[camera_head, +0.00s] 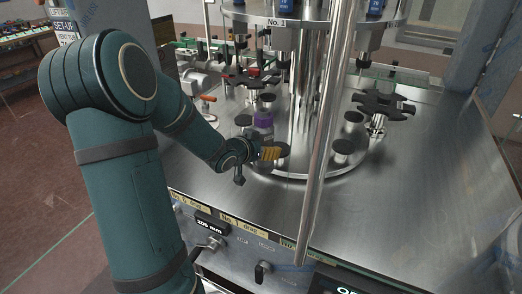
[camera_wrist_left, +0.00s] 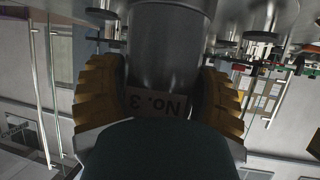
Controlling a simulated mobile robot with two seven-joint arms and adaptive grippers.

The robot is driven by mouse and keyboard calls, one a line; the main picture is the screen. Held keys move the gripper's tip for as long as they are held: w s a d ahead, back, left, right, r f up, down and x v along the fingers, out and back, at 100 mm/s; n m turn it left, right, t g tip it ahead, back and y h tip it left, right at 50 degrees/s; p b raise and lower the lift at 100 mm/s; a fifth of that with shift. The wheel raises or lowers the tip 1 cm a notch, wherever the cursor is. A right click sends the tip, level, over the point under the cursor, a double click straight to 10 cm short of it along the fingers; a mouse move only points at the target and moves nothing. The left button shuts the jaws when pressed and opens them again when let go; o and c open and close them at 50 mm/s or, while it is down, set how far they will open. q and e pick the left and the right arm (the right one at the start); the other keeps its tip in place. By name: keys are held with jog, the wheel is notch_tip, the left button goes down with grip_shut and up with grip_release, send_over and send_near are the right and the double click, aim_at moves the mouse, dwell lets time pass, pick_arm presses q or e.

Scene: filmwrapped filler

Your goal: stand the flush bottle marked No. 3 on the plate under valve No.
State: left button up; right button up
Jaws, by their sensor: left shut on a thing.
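My left gripper (camera_head: 270,153), with yellow ribbed finger pads, is low over the round steel base of the filler. In the left wrist view its pads (camera_wrist_left: 160,88) are shut on both sides of a grey cylindrical bottle (camera_wrist_left: 168,55). The bottle's label reads No. 3, upside down in that view. In the head view a purple object (camera_head: 263,119) shows just behind the gripper; I cannot tell whether it belongs to the held bottle. A label reading No. 1 (camera_head: 277,22) is on the upper ring, with valves below it. My right gripper is not in view.
Dark round plates (camera_head: 343,147) stand around the base. A shiny steel post (camera_head: 328,130) rises in front, right of the gripper. A dark star-shaped part (camera_head: 384,105) stands at the right. The steel deck (camera_head: 430,180) at the right is bare.

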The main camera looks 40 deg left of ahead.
pick_arm(q)
jog(key=shift+w+a+f+p, duration=0.1)
jog(key=shift+w+a+p, duration=0.45)
jog(key=shift+w, duration=1.55)
jog(key=shift+w+a+r+p, duration=0.1)
jog(key=shift+w+a+p, duration=0.45)
jog(key=shift+w, duration=1.5)
jog(key=shift+w+a+f+p, duration=0.1)
jog(key=shift+w+a+p, duration=0.15)
jog(key=shift+w+a, duration=1.25)
jog(key=shift+w+d+f, duration=0.3)
jog(key=shift+w+d, duration=0.25)
jog(key=shift+d, duration=0.1)
jog(key=shift+f+b, duration=0.3)
jog(key=shift+b, duration=0.1)
jog(key=o, duration=1.3)
jog(key=shift+s+f, duration=0.1)
jog(key=v, duration=1.2)
